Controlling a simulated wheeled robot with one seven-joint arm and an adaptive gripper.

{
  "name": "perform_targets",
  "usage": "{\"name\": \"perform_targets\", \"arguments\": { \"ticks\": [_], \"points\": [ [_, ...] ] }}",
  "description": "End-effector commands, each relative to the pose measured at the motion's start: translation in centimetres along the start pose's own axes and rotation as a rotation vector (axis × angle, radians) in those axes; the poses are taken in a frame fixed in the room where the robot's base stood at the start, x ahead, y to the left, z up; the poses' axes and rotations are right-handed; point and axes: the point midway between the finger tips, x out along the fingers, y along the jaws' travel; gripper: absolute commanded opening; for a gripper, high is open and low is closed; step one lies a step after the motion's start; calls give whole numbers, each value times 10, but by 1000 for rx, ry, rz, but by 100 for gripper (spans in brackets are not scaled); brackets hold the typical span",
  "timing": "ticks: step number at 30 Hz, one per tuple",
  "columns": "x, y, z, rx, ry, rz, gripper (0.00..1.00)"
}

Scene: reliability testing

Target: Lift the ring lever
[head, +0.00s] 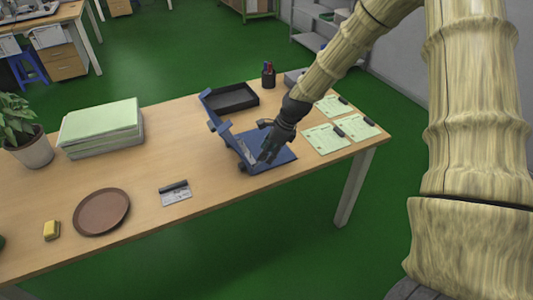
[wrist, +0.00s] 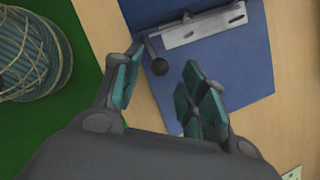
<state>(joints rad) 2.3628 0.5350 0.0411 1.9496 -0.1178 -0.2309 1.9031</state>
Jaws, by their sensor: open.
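A blue binder (head: 277,162) lies open on the wooden table near its front right edge, with one cover standing up at the left. In the wrist view, the binder (wrist: 255,70) fills the upper right, with a pale metal mechanism plate (wrist: 205,25) on it. The ring lever (wrist: 158,66) ends in a dark round knob and sticks out beside the plate. My gripper (wrist: 164,92) is open, with its teal-padded fingers on either side of the knob. I cannot tell whether either finger touches it. In the head view, my gripper (head: 267,154) is over the binder and hides the lever.
A black tray (head: 232,98) and pen cup (head: 268,75) stand behind the binder. Green sheets (head: 325,139) lie to its right. Bare table (head: 200,150) lies between.

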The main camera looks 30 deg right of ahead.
Motion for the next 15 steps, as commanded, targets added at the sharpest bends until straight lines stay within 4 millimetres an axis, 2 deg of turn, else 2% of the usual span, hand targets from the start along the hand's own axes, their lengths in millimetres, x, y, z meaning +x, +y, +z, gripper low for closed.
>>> {"name": "perform_targets", "arguments": {
  "ticks": [6, 15],
  "points": [
    [14, 0, 0, 0, -1, 0, 42],
    [17, 0, 0, 0, -1, 0, 42]
  ]
}}
